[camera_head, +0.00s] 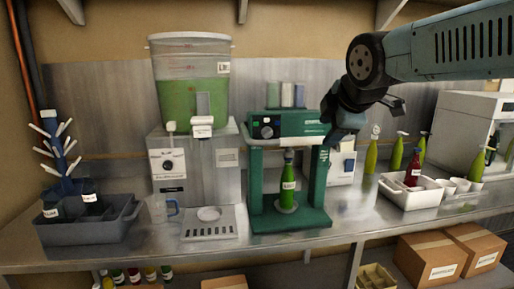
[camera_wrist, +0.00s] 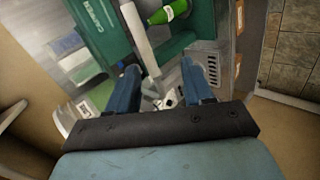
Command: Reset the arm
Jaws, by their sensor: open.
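My arm (camera_head: 440,52) reaches in from the upper right in the head view. My gripper (camera_head: 332,135) hangs beside the upper right side of the green capping machine (camera_head: 258,185); the head view does not show whether it touches. In the wrist view my gripper (camera_wrist: 160,85) has its two blue fingers apart, with nothing clearly held between them. A green bottle (camera_head: 288,188) stands upright on the machine's base. It also shows at the top of the wrist view (camera_wrist: 168,12). The machine's green body (camera_wrist: 95,25) fills the upper left there.
Left of the machine are a bucket of green liquid (camera_head: 190,90) on a grey stand and a dark tub (camera_head: 90,222) with a bottle tree. On the right, a white tray (camera_head: 408,195) holds a red bottle (camera_head: 413,170). Several green spray bottles (camera_head: 397,152) stand behind it.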

